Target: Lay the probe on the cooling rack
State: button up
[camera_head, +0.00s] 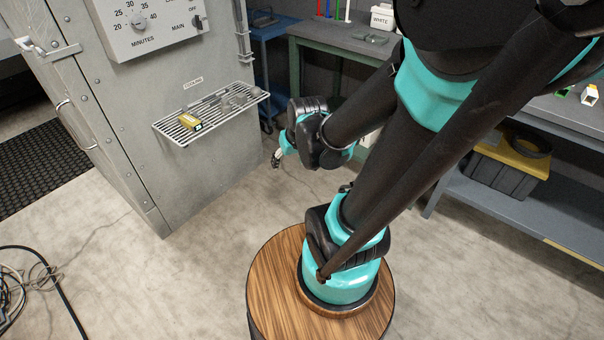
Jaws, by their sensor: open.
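The cooling rack (170,132) is a white wire shelf fixed to the side of the grey oven cabinet, under a small label. A small yellow block-shaped device with a dark face (190,121) lies on its front left part; I cannot tell for sure whether this is the probe. Small grey metal pieces (237,97) lie on the rack's right half. My gripper (276,159) is small in view, to the right of the rack and apart from it, pointing down-left. It is open, and I see nothing held in it. My wrist partly hides it.
The oven cabinet (120,120) with its timer panel (150,24) stands at left. A green-legged bench (335,40) is behind. A grey shelf unit (560,115) with a yellow-lidded bin (505,165) is at right. Cables (35,275) lie on the floor at lower left.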

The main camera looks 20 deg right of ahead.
jog(key=shift+m+g+h, duration=0.4)
jog(key=shift+m, duration=0.1)
jog(key=s, duration=0.1)
jog(key=s+d+f, duration=0.1)
jog(key=s, duration=0.1)
jog(key=s+d, duration=0.1)
jog(key=s, duration=0.1)
jog(key=shift+d+f, duration=0.15)
